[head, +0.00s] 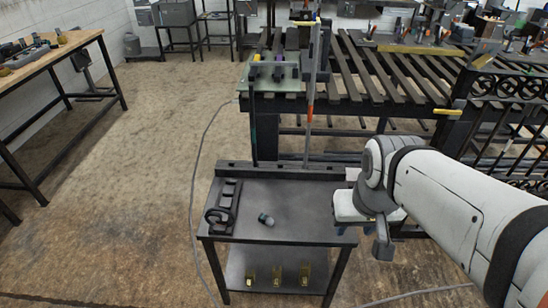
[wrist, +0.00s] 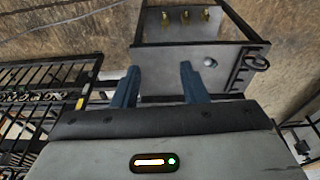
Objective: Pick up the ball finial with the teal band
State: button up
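A small grey piece with a rounded end, apparently the ball finial (head: 265,219), lies on the top of the dark metal table; a teal band is too small to make out for certain. It also shows in the wrist view (wrist: 210,62) as a small pale blue-grey ball, beyond and right of the fingers. My gripper (head: 383,248) is off the table's right side in the head view. In the wrist view my gripper's two blue fingers (wrist: 158,78) stand wide apart with nothing between them.
The metal table (head: 310,215) holds a black slotted rack (head: 228,192) and a dark scroll (head: 217,217) at its left. Its lower shelf (head: 265,262) carries several brass pieces (head: 278,276). Upright bars (head: 312,110) rise behind it. A slatted bench (head: 345,85) is further back.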

jog(key=shift+o, duration=1)
jog(key=w+a+f+m+g+y+b, duration=0.1)
jog(key=w+a+f+m+y+b, duration=0.1)
jog(key=a+f+b, duration=0.5)
notch_tip(320, 180, down, 4)
jog(key=m+y, duration=0.1)
jog(key=m, duration=0.1)
jog(key=shift+r+m+g+y+b, duration=0.2)
jog(key=shift+m+g+y+b, duration=0.1)
jog(key=shift+m+g+y, duration=0.1)
jog(key=m+t+y+b, duration=0.6)
jog(key=m+y+b, duration=0.2)
jog(key=m+b, duration=1.05)
send_near(273, 222)
jog(key=a+p, duration=0.1)
jog(key=a+f+m+p, duration=0.1)
jog(key=shift+a+f, duration=0.2)
jog(key=shift+a, duration=0.2)
jog(key=shift+w+a+f+t, duration=0.1)
jog(key=shift+w+a+t, duration=0.1)
jog(key=shift+w+t, duration=0.15)
jog(key=b+x, duration=0.1)
jog(key=x, duration=0.2)
jog(key=b+x, duration=0.1)
jog(key=x, duration=0.3)
jog(key=shift+w+d, duration=0.15)
jog(key=shift+w, duration=0.1)
jog(key=shift+c, duration=0.3)
jog(key=shift+h, duration=0.3)
grip_shut()
